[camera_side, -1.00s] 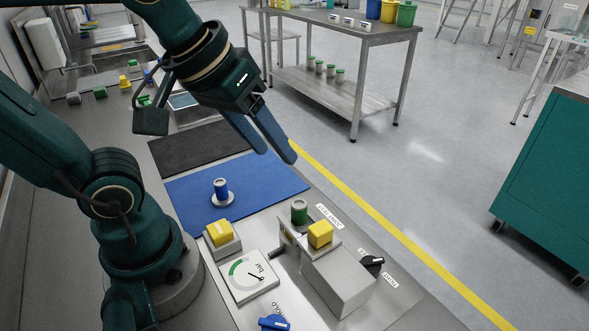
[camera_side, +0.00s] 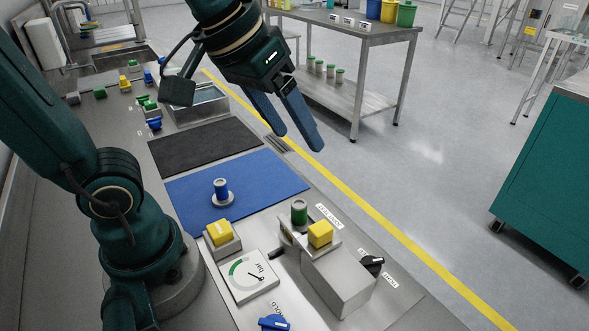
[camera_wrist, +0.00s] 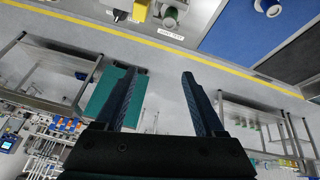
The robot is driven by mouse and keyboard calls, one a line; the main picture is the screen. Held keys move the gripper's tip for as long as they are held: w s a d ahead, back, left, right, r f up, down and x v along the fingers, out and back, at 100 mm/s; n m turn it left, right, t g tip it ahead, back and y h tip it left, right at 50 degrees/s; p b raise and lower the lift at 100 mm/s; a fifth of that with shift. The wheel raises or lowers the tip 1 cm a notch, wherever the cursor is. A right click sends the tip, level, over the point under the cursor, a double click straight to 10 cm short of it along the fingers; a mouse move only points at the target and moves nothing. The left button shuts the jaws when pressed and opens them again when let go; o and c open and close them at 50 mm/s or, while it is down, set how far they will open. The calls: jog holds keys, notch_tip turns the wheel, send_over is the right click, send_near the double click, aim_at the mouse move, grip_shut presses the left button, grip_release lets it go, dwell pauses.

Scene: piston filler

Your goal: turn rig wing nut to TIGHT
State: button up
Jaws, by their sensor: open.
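A black wing-shaped knob (camera_side: 373,264), which looks like the wing nut, sits on the right side of the grey metal rig box (camera_side: 338,284). Small white labels (camera_side: 391,282) lie beside it, too small to read surely. The knob also shows at the top of the wrist view (camera_wrist: 119,15). My gripper (camera_side: 298,140) is open and empty, raised well above and behind the rig in the side view. In the wrist view its fingers (camera_wrist: 159,73) are spread with nothing between them.
A yellow block (camera_side: 320,234) and a green cylinder (camera_side: 299,212) stand close to the knob on the rig. A gauge (camera_side: 248,275), another yellow block (camera_side: 219,233) and a blue handle (camera_side: 274,322) are left of it. A blue mat (camera_side: 270,180) holds a blue cylinder (camera_side: 221,188).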

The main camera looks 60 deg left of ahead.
jog(key=w+d+f+m+g, duration=0.1)
jog(key=w+d+f+g, duration=0.15)
jog(key=w, duration=0.25)
jog(key=m+g, duration=0.3)
send_over(371, 264)
notch_tip(371, 264, down, 12)
jog(key=shift+f, duration=2.6)
grip_shut()
jog(key=shift+m, duration=2.3)
grip_release()
